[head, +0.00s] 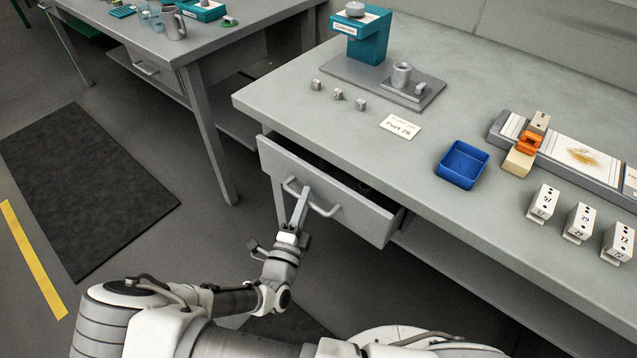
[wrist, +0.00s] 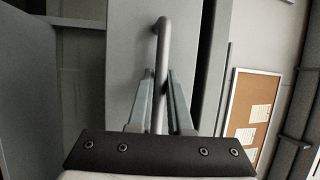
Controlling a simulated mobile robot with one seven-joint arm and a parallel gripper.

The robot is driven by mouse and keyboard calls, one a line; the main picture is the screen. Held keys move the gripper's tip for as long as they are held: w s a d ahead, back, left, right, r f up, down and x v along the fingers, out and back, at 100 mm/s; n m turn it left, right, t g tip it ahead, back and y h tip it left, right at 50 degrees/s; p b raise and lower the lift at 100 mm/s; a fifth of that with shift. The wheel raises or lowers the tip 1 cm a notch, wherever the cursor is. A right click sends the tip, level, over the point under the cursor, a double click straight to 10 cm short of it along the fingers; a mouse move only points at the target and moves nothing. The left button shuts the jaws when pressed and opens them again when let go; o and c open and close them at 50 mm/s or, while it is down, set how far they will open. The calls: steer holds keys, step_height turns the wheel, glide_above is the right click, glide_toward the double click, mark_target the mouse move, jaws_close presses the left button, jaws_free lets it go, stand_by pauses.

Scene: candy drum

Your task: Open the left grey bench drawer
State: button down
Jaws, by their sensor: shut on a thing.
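The grey bench drawer (head: 345,203) sits under the grey bench top and is pulled partly out; a dark gap shows above its front. Its bar handle (head: 322,209) runs across the front. In the wrist view the handle (wrist: 162,50) runs between the two fingers of my gripper (wrist: 161,85), in front of the drawer front (wrist: 130,60). The fingers are shut on the handle. The inside of the drawer is mostly hidden by the bench top.
The bench top (head: 330,120) carries a blue tray (head: 463,164), a teal device (head: 361,35), a card (head: 401,127) and several white numbered blocks. Another bench (head: 230,32) stands at the back left. Floor with a dark mat (head: 85,185) lies open to the left.

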steer(key=s+a+p, duration=0.1)
steer(key=s+a, duration=1.2)
steer(key=s, duration=0.4)
steer(key=shift+a, duration=0.15)
steer(key=c, duration=0.8)
jaws_free()
steer(key=shift+c, duration=0.2)
